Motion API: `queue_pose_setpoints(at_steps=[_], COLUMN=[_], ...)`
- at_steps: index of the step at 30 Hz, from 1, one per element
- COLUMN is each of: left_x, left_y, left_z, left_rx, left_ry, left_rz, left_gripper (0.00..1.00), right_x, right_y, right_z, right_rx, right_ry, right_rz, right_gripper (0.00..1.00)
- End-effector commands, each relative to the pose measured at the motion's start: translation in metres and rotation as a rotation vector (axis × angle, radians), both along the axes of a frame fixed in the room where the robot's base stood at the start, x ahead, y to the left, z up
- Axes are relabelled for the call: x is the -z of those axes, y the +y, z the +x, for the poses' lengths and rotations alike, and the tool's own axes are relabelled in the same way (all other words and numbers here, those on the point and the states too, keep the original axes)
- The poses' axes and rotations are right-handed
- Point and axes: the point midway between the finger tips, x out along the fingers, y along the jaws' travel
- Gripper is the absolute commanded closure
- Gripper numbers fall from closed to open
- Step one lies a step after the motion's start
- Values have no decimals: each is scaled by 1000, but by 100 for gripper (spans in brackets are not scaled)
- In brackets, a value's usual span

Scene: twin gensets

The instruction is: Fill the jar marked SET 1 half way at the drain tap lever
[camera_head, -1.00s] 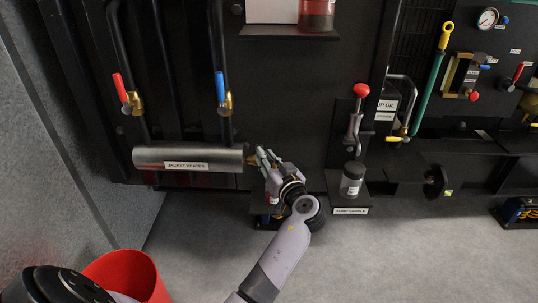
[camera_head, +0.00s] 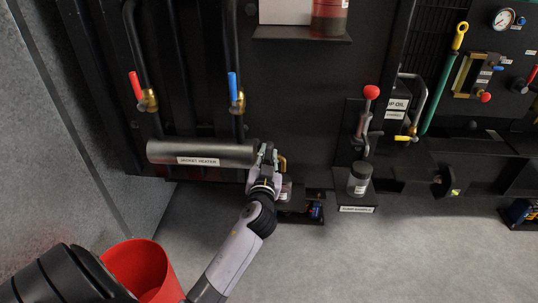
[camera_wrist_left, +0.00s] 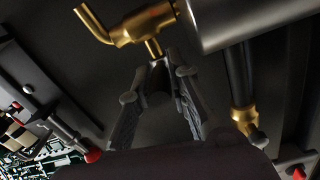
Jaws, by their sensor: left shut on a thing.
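The brass drain tap (camera_head: 283,163) is at the right end of the jacket heater (camera_head: 200,153). In the left wrist view the tap (camera_wrist_left: 128,33) has a bent spout, and a short brass stem runs down between my fingertips. My left gripper (camera_head: 266,152) is shut on this stem, which I take for the tap lever; it also shows in the left wrist view (camera_wrist_left: 158,78). A small jar (camera_head: 286,188) with a pale label stands just below the tap, partly hidden by my gripper. Its label and fill level cannot be read. My right gripper is not in view.
A dark-lidded jar (camera_head: 359,179) stands on the sump sample shelf (camera_head: 356,209), below a red-knobbed pump (camera_head: 371,92). Red (camera_head: 136,85) and blue (camera_head: 233,87) valve levers are above the heater. A red bucket (camera_head: 139,265) is at lower left.

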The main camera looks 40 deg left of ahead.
Motion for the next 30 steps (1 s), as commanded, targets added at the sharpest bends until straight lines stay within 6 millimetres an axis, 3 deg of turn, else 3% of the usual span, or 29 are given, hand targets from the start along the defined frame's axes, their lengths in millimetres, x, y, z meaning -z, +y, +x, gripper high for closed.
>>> queue_pose_setpoints(at_steps=[8,9,18,30], left_x=[-2,-2,-1,0], left_y=[1,1,1,-4], left_z=[0,0,0,-6], left_rx=[-1,-1,-2,0], left_ry=[-3,-3,-2,-1], left_rz=[3,3,1,-1], left_gripper=[100,81,61,61], right_x=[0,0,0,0], right_y=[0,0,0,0], right_z=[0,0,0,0], right_rx=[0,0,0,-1], right_ry=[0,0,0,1], right_rz=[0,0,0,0], right_gripper=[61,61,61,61])
